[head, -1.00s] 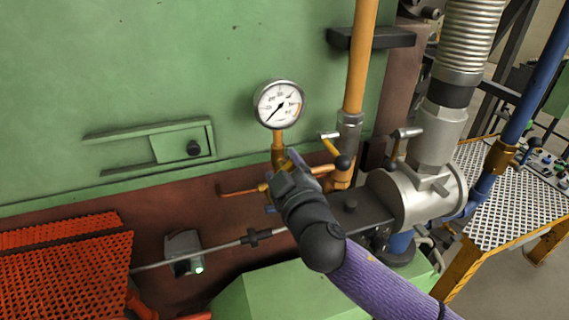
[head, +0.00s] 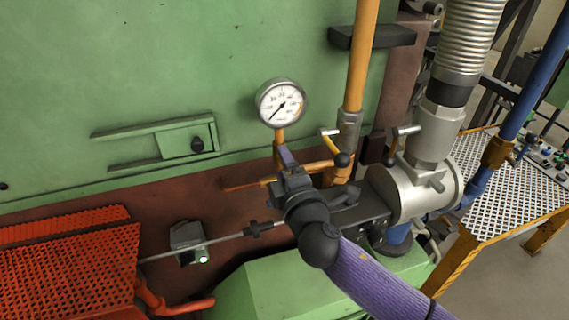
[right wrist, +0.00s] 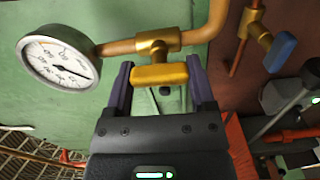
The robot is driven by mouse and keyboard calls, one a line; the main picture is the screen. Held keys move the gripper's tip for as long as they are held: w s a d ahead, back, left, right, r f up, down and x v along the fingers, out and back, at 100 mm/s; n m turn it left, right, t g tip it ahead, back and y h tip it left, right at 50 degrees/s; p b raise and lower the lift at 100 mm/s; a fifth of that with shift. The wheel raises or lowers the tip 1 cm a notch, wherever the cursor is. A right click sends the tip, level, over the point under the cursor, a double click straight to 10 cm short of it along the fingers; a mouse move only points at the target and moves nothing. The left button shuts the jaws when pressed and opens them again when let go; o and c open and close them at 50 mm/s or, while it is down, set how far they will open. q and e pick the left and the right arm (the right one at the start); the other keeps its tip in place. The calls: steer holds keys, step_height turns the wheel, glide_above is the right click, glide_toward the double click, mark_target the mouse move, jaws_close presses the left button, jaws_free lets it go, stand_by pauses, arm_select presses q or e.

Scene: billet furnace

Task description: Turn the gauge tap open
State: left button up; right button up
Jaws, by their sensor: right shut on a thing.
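The pressure gauge (head: 281,103) has a round white dial and stands on an orange pipe against the green wall. It also shows at the left of the right wrist view (right wrist: 58,62). The gauge tap is a brass body (right wrist: 157,42) on the pipe with a yellow bar handle (right wrist: 160,75). The handle lies roughly along the pipe in the wrist view. My right gripper (head: 285,158) is just below the gauge in the head view. Its purple fingers (right wrist: 160,84) are shut on the handle's two ends. The handle is largely hidden in the head view. My left gripper is not in view.
A second brass valve with a blue handle (right wrist: 281,50) is nearby. A thick orange pipe (head: 358,65) with a black-knobbed lever (head: 335,150) rises right of the gauge. A grey cylinder (head: 428,190) stands further right. Red mesh (head: 70,260) lies at left.

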steer(key=shift+f+n, duration=0.1)
steer(key=shift+n, duration=0.2)
steer(key=o, duration=1.2)
steer(key=b+v, duration=0.1)
steer(key=v, duration=0.9)
steer(key=shift+b, duration=0.4)
